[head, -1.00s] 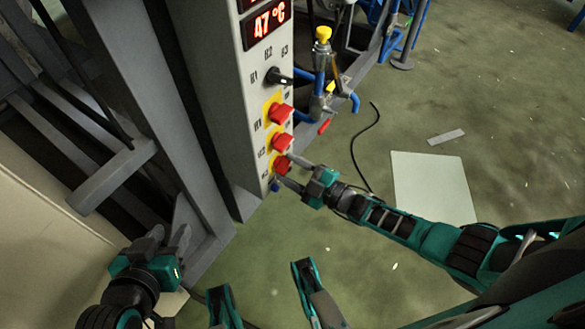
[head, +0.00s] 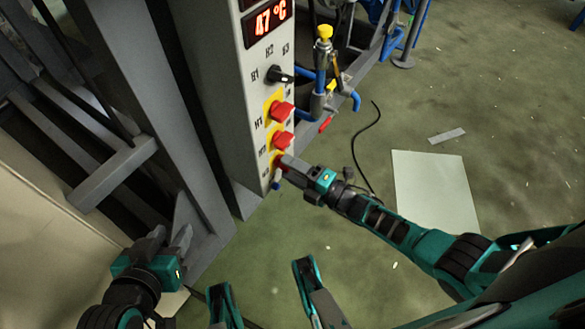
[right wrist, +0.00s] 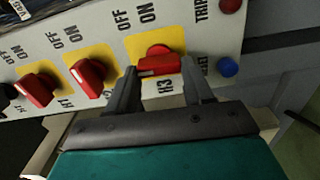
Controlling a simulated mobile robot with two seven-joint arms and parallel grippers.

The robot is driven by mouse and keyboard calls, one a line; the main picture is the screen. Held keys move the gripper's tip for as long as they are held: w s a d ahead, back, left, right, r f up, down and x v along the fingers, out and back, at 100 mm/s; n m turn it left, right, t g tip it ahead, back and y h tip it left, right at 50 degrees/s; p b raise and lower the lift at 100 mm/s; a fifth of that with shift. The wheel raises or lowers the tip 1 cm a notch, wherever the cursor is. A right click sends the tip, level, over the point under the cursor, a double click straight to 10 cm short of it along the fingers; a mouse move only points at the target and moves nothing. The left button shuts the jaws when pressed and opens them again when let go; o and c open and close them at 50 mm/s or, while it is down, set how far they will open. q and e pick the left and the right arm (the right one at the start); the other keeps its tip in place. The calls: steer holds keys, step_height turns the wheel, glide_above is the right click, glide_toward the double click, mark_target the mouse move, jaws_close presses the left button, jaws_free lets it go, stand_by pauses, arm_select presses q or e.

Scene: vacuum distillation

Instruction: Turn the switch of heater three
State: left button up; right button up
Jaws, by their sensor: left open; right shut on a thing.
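The panel has three red switches on yellow plates. In the right wrist view the heater three switch, marked H3 (right wrist: 158,63), sits between the two fingers of my right gripper (right wrist: 160,78). In the head view my right gripper (head: 285,168) is shut on this lowest switch (head: 277,162) and hides most of it. The H3 handle lies nearly across the gap between the fingers; the handles of H1 (right wrist: 38,90) and H2 (right wrist: 88,76) look more slanted. My left gripper (head: 170,240) is open and empty at the lower left, away from the panel.
The grey control panel (head: 232,120) carries a temperature display (head: 268,22) and a black selector (head: 277,75). A blue button (right wrist: 228,67) sits beside H3. Blue pipework (head: 335,95) stands right of the panel. A black cable and a pale sheet (head: 433,190) lie on the floor.

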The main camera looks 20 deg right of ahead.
arm_select(q)
steer(key=shift+w, duration=0.1)
arm_select(e)
steer(key=shift+n, duration=0.3)
arm_select(q)
steer(key=shift+w+r, duration=0.1)
steer(key=shift+r, duration=0.05)
arm_select(e)
steer(key=o, duration=1)
steer(key=shift+o, duration=0.2)
steer(key=shift+s, duration=0.1)
arm_select(q)
steer(key=shift+s+a+r+p, duration=0.25)
steer(key=shift+a+r+p, duration=0.15)
steer(key=shift+p, duration=0.75)
arm_select(e)
steer(key=v, duration=1.3)
arm_select(q)
steer(key=shift+d, duration=0.1)
